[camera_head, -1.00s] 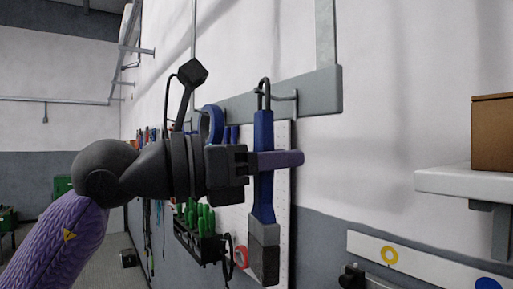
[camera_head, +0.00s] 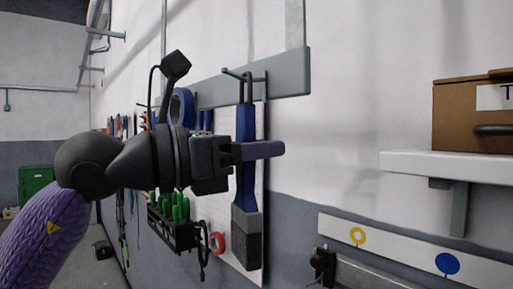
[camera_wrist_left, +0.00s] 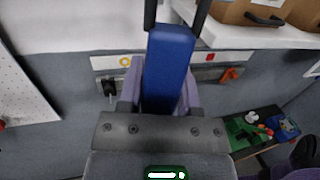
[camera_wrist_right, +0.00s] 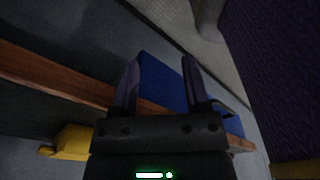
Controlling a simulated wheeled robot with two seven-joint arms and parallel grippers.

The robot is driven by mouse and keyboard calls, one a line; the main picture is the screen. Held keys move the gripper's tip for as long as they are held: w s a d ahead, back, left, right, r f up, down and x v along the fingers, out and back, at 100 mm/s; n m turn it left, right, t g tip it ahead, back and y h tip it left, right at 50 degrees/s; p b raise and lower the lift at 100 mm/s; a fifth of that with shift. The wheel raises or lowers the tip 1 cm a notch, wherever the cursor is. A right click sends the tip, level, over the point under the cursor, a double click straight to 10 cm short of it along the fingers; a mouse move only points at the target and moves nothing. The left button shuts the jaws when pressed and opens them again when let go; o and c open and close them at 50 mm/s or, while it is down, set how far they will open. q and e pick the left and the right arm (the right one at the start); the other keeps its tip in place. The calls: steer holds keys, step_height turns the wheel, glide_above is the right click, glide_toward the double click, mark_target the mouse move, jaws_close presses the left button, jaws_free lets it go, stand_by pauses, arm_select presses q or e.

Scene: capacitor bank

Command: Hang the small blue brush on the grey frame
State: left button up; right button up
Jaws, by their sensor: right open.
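The small blue brush (camera_head: 246,140) hangs upright in my left gripper (camera_head: 262,151), which is shut on its blue handle. Its grey bristle end (camera_head: 246,238) points down and a dark wire loop (camera_head: 245,88) is at its top. The loop overlaps the hook of the grey frame (camera_head: 285,75) in the head view; I cannot tell whether it is around the hook. The left wrist view shows the handle (camera_wrist_left: 168,60) between the fingers. My right gripper (camera_wrist_right: 160,85) shows only in its own wrist view, open, near a blue object.
A white pegboard with a rack of green-handled tools (camera_head: 174,225) is behind the brush. A blue tape roll (camera_head: 181,107) hangs near the frame. A white shelf (camera_head: 440,168) with a brown box (camera_head: 470,125) stands to the right. The wall between shelf and frame is bare.

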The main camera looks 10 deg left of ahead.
arm_select(q)
steer(key=o, duration=0.5)
steer(key=shift+c, duration=0.2)
